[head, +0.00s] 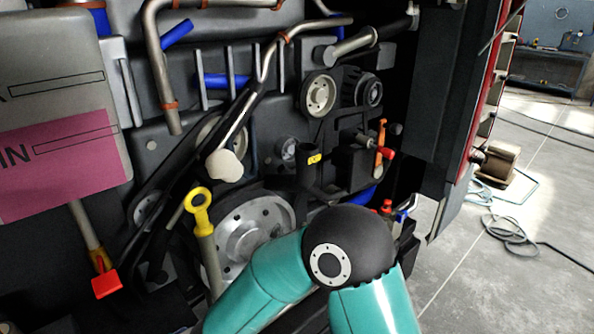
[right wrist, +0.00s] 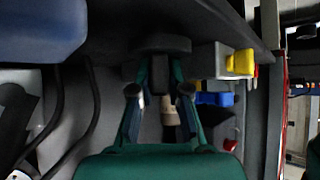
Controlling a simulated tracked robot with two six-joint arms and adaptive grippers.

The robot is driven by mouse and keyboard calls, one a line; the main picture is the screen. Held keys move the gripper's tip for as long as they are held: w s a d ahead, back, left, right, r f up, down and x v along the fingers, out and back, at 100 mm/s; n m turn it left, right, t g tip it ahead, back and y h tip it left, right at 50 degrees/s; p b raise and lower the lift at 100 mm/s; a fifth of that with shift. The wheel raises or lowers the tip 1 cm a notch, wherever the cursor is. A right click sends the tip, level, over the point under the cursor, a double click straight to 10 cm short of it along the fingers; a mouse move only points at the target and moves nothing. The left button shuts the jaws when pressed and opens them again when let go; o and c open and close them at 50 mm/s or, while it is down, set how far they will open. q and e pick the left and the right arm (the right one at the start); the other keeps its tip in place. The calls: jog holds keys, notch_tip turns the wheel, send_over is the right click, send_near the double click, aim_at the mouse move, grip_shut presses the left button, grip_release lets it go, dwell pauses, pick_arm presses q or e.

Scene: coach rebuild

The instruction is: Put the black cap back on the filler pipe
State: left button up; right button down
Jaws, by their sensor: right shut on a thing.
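In the right wrist view my right gripper (right wrist: 159,86) has its two fingers closed on a dark, round, flat-looking thing (right wrist: 162,44), which looks like the black cap. In the head view the gripper and the cap do not show; my teal arm with its black joint fills the lower middle. A black pipe with a yellow label (head: 311,180) stands in the middle of the engine in the head view. It looks like the filler pipe, and its top end seems uncovered. I cannot pick out this pipe surely in the right wrist view. My left gripper is in neither view.
A yellow ring-handled dipstick (head: 199,208) stands left of my arm, before a large grey pulley (head: 252,232). An orange lever (head: 380,152) with a red knob is at the right. Hoses and metal pipes crowd the engine. Open floor (head: 520,240) lies beyond the dark panel.

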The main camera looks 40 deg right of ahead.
jog(key=shift+w+r+p, duration=0.1)
jog(key=shift+r+p, duration=2.1)
jog(key=shift+r, duration=0.7)
jog(key=shift+d, duration=0.1)
